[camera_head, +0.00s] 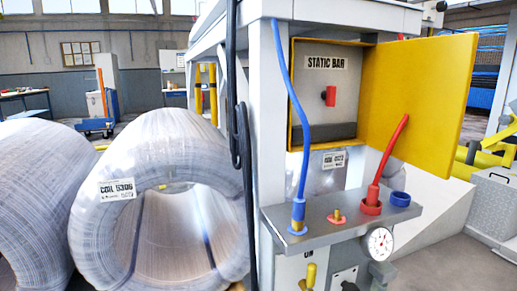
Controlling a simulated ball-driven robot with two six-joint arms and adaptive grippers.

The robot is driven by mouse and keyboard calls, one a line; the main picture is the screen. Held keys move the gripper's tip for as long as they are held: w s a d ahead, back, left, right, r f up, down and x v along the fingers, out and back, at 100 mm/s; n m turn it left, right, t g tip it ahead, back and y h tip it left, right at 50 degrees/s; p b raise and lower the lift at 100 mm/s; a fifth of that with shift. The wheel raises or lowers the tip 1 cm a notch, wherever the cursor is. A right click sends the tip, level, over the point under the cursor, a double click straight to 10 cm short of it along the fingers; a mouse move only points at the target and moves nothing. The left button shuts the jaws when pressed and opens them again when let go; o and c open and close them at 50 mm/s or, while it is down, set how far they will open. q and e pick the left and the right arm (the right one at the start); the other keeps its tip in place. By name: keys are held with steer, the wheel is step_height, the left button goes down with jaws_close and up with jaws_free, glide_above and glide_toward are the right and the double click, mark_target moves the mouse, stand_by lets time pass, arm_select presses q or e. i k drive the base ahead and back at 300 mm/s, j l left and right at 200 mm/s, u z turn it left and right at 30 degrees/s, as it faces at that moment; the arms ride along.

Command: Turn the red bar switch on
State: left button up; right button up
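The red bar switch (329,96) is a small red knob on the grey panel inside a yellow-framed box, under a label (325,63) reading "STATIC BAR". The box's yellow door (419,100) stands wide open to the right. I cannot tell from its shape whether the switch is on or off. Nothing touches it. Neither of my grippers shows in the head view.
A blue hose (287,100) hangs along the box's left edge. Wrapped coils (160,184) stand at left.

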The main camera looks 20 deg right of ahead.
mark_target(329, 95)
steer(key=l+u, duration=0.15)
steer(key=l, duration=0.65)
steer(key=l+u, duration=0.1)
steer(key=l, duration=0.75)
steer(key=l+u, duration=0.15)
steer(key=l, duration=0.65)
steer(key=k+l+u, duration=0.1)
steer(key=l, duration=0.7)
steer(key=i+j, duration=0.25)
